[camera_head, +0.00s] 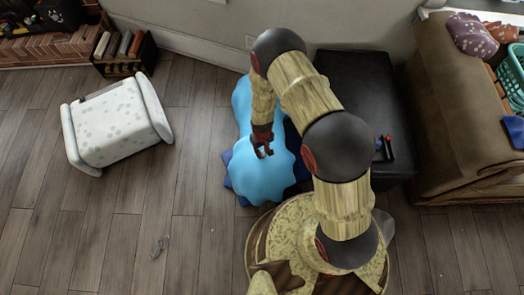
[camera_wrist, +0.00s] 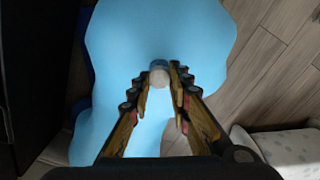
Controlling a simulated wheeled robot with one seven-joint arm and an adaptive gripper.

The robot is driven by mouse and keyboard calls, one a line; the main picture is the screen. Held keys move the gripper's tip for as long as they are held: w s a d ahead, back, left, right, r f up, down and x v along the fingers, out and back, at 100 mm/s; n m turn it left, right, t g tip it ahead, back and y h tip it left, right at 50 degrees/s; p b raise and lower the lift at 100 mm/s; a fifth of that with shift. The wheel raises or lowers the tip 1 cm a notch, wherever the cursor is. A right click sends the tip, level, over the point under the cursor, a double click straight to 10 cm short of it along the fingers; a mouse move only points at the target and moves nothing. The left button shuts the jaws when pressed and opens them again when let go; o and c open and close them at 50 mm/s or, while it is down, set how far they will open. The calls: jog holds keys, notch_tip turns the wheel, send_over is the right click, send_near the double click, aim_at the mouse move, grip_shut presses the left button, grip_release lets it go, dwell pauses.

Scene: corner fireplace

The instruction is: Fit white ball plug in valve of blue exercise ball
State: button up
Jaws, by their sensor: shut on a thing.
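The blue exercise ball (camera_head: 262,176) looks like a lumpy light-blue mass on the floor beside a black block. It fills much of the wrist view (camera_wrist: 120,45). My gripper (camera_head: 264,152) points down at the ball's upper side. In the wrist view my gripper (camera_wrist: 161,82) is shut on a small round whitish plug (camera_wrist: 159,73), held at the fingertips over the blue surface. I cannot tell whether the plug touches the ball. No valve opening can be made out; the plug and fingers may hide it.
A black ottoman-like block (camera_head: 355,85) stands right of the ball, with small red and black items at its edge. A brown sofa (camera_head: 455,130) is farther right. A white spotted stool (camera_head: 115,122) lies to the left. The wooden floor at front left is mostly clear.

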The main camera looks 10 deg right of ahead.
jog(key=shift+f+b, duration=0.5)
jog(key=shift+f, duration=0.25)
dwell(0.3)
jog(key=o, duration=1)
jog(key=shift+o, duration=0.3)
notch_tip(320, 180, up, 12)
jog(key=s+d+r+g, duration=0.1)
jog(key=s+d+g, duration=0.1)
jog(key=s, duration=0.5)
jog(key=s+d+r+m+t+p, duration=0.1)
jog(key=s+d+r+t, duration=0.1)
jog(key=r, duration=1.5)
jog(key=s+d+r+m+t+p, duration=0.1)
jog(key=s+r, duration=0.4)
jog(key=r, duration=1.3)
jog(key=s+d+r+m+t+p, duration=0.1)
jog(key=s+d+r+t+p, duration=0.1)
jog(key=r, duration=1.5)
jog(key=s+d+t, duration=0.1)
jog(key=d+t, duration=0.1)
jog(key=shift+s+d+r+t+p, duration=0.2)
jog(key=shift+s+d+t+p, duration=0.1)
jog(key=shift+p, duration=0.1)
